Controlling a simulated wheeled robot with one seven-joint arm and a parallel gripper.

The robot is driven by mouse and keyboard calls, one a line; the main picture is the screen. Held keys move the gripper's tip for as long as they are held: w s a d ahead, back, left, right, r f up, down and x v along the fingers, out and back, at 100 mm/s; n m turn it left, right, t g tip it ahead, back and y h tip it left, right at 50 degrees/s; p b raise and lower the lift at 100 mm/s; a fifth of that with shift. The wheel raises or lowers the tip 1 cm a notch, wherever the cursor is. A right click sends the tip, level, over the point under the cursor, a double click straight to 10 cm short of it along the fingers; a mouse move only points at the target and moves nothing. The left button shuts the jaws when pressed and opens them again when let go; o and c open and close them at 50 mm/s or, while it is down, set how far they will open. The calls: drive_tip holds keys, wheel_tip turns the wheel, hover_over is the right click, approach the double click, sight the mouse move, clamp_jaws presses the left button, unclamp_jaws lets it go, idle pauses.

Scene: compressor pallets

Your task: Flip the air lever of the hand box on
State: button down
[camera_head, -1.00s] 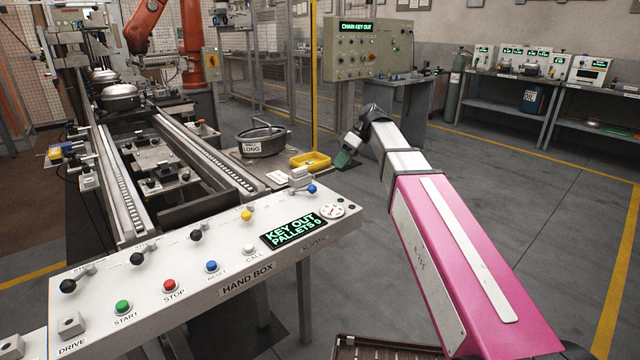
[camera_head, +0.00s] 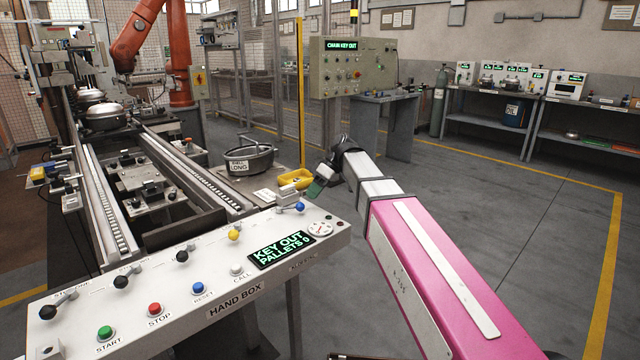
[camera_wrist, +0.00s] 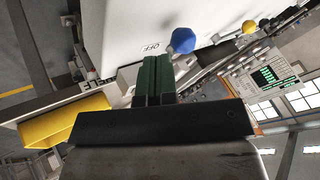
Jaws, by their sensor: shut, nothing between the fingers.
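The hand box (camera_head: 135,325) is a white sloped panel at the lower left of the head view, with a row of ball-topped levers, coloured buttons and a display reading KEY OUT PALLETS 0. A blue-knobbed lever (camera_head: 300,207) stands at its far right corner. In the wrist view the blue knob (camera_wrist: 182,40) is just beyond the fingers, with an OFF label beside it. I take this as the air lever; its own name label is not readable. My gripper (camera_head: 316,188) is shut and empty, close behind that corner. Its green fingers (camera_wrist: 156,62) point toward the knob, seemingly apart from it.
A yellow tray (camera_head: 296,179) and a round metal housing (camera_head: 250,160) marked LONG are behind the hand box. A yellow-knobbed lever (camera_head: 234,235) stands left of the blue one. The conveyor rails (camera_head: 190,175) run along the left. Open floor is to the right.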

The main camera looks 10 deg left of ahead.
sight(308, 210)
drive_tip(key=shift+x, duration=1.65)
drive_tip(key=shift+s+d+m+t+y, duration=0.1)
drive_tip(key=shift+s+m+t+y, duration=0.25)
drive_tip(key=shift+m, duration=0.35)
